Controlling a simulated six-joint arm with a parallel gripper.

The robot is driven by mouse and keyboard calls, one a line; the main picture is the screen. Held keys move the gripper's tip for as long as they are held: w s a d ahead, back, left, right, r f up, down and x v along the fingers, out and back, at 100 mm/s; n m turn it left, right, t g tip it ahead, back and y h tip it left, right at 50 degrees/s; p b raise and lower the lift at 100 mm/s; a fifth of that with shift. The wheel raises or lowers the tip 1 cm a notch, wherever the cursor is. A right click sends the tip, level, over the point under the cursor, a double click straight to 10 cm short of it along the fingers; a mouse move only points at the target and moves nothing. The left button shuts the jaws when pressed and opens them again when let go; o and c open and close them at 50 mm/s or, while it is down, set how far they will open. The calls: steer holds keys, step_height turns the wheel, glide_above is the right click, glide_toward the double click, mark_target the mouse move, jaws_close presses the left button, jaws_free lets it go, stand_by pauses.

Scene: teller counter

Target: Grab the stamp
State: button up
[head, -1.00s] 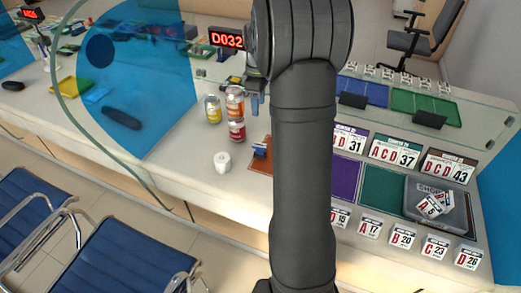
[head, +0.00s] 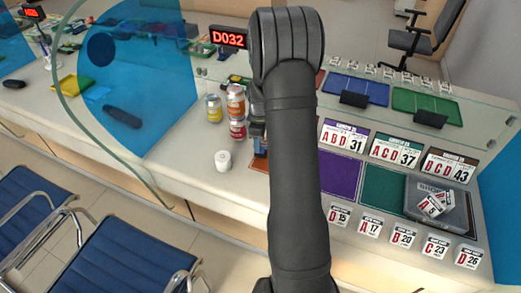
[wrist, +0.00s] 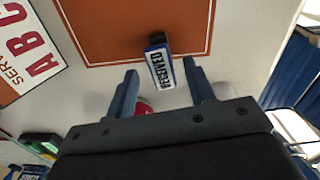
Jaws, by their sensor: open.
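The stamp shows in the wrist view as a blue block (wrist: 161,72) with a white label reading "RESERVED" and a dark part at its far end. It is by the edge of the orange-brown mat (wrist: 110,25). My gripper (wrist: 161,69) is open, with one finger on each side of the stamp's near part in the picture. I cannot tell whether either finger touches it. In the head view my arm hides most of the gripper and much of the stamp; the brown mat (head: 260,164) shows just left of my arm.
Left of my arm stand a yellow can (head: 213,108), an orange can (head: 236,102), a red can (head: 238,130) and a white cylinder (head: 222,160). A clear screen with a blue panel (head: 150,75) is further left. Number cards (head: 395,150) and a grey box (head: 425,205) lie right.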

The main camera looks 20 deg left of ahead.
steer(key=f, duration=0.4)
steer(key=shift+s+d+f, duration=0.1)
steer(key=shift+d+f, duration=0.1)
steer(key=shift+c, duration=0.4)
jaws_close()
